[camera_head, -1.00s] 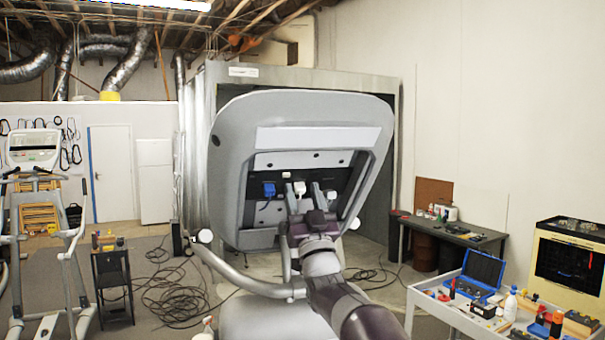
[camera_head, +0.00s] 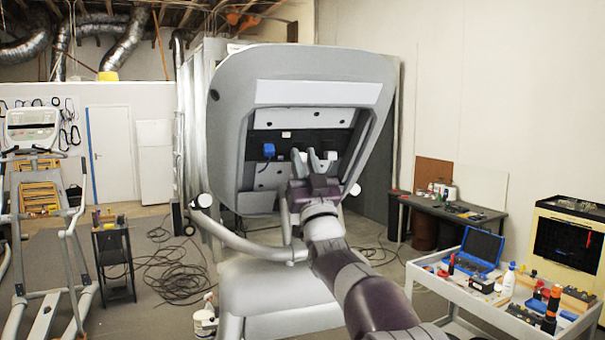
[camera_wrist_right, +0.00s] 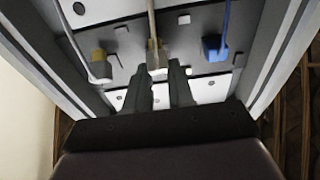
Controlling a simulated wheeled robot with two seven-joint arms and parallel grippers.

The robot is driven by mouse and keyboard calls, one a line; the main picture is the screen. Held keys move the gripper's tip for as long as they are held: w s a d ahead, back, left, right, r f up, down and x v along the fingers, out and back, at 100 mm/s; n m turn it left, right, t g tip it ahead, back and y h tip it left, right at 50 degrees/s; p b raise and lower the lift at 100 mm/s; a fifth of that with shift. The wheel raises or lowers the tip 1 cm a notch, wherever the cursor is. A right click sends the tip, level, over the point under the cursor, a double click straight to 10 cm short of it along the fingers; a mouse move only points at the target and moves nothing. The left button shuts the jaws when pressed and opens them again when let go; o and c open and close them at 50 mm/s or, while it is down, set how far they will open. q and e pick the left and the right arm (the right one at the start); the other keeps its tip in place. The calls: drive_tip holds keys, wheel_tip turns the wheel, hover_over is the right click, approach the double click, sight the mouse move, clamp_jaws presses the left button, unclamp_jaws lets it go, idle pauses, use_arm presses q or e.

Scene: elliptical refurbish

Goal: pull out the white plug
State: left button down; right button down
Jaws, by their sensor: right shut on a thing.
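The back of a grey console (camera_head: 225,120) has an open recess with plugs in it. The white plug (camera_wrist_right: 157,62), with a pale cable, sits at the middle of the panel in the right wrist view. My right gripper (camera_head: 305,154) reaches up into the recess; its dark fingers (camera_wrist_right: 163,78) are shut on the white plug, which they partly hide. How far the plug sits in its socket is hidden. A blue plug (camera_head: 268,151) is beside it, on the right in the wrist view (camera_wrist_right: 215,48). My left gripper is not in view.
A yellowish plug (camera_wrist_right: 101,65) with a pale cable is on the other side of the white plug. The recess walls stand close around my gripper. A white tool cart (camera_head: 480,315) is at the right, a small black stand (camera_head: 113,262) at the left.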

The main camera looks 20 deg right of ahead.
drive_tip(key=shift+f, duration=0.15)
drive_tip(key=c, duration=1)
unclamp_jaws()
drive_tip(key=shift+o, duration=0.2)
drive_tip(key=shift+s, duration=0.1)
drive_tip(key=b+v, duration=1)
drive_tip(key=v, duration=0.2)
drive_tip(key=shift+s+f+b, duration=0.15)
drive_tip(key=shift+s+b, duration=0.1)
drive_tip(key=shift+b, duration=0.1)
